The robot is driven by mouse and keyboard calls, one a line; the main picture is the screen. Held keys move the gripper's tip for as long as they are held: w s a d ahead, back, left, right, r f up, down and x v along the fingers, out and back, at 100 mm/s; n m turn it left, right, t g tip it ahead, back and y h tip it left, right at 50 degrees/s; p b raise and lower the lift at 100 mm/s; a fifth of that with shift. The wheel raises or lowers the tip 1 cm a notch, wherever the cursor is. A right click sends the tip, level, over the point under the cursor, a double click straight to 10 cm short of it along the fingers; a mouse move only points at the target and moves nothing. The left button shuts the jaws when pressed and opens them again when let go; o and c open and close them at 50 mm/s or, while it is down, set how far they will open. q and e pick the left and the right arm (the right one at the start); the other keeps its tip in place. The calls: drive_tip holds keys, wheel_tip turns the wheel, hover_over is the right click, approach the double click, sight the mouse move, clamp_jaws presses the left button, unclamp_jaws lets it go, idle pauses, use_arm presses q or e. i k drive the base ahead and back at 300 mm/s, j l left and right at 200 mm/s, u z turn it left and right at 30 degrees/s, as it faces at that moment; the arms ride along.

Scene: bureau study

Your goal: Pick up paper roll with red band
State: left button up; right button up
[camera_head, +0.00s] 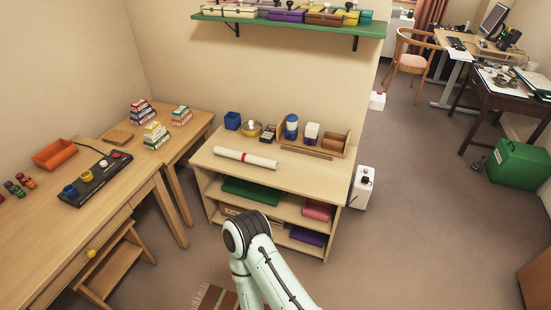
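The paper roll with the red band (245,158) is a long white roll. It lies on the top of a wooden shelf unit (290,175), near its front edge, slanting slightly down to the right. A red band shows near its middle. One of my arms reaches in from the bottom centre, below and in front of the shelf unit. Its bent joint shows, well apart from the roll. No gripper can be seen.
A green wall shelf (290,24) hangs above. A desk (60,230) stands on the left. Open floor (420,220) lies to the right.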

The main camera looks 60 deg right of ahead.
sight(270, 164)
drive_tip(key=z, duration=1.7)
drive_tip(key=i+j, duration=0.2)
drive_tip(key=i, duration=0.3)
drive_tip(key=i+j, duration=0.25)
drive_tip(key=i, duration=0.25)
drive_tip(key=u, duration=0.05)
